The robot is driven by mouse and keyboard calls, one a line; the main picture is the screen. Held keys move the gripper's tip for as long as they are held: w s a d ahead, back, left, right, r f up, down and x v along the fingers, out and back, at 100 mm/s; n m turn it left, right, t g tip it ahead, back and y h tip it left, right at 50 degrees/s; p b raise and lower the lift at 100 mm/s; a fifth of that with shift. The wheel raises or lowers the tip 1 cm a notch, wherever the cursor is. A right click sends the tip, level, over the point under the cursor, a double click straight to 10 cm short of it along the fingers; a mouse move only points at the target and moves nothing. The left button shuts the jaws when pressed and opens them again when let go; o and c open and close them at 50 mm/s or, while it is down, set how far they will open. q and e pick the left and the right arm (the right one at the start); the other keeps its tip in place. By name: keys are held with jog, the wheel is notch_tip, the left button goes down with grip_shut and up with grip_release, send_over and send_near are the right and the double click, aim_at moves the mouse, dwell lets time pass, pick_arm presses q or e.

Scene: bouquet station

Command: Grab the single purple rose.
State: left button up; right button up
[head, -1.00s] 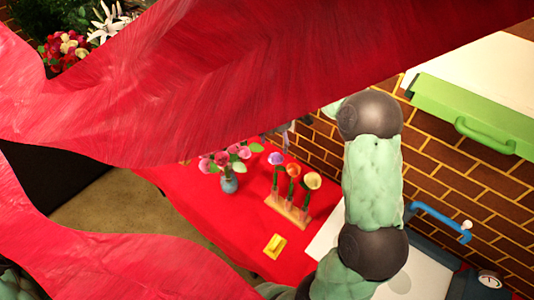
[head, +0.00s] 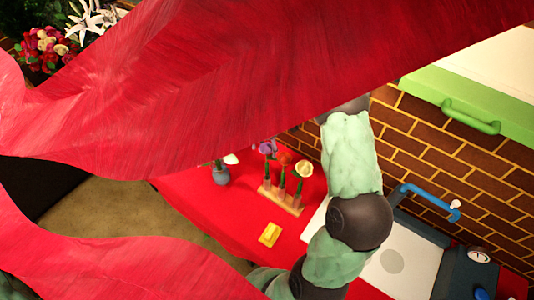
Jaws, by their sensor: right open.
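The single purple rose (head: 266,147) stands upright at the left end of a small wooden rack (head: 280,200) on the red-covered table. An orange-red flower (head: 284,159) and a cream flower (head: 303,169) stand beside it in the same rack. My right arm rises at the right of the rack and passes behind a large red petal-like sheet. My right gripper (head: 275,143) is mostly hidden by that sheet; what little shows is close to the purple rose, open. I cannot tell whether it touches the bloom. My left gripper is not in view.
Large red sheets (head: 250,75) close to the camera block much of the view. A blue-grey vase (head: 221,176) stands left of the rack, and a yellow block (head: 270,234) lies in front. A brick wall (head: 430,130) and a blue-handled machine (head: 430,200) are at the right.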

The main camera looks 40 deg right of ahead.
jog(key=shift+f, duration=0.4)
jog(key=shift+c, duration=0.3)
jog(key=c, duration=1.1)
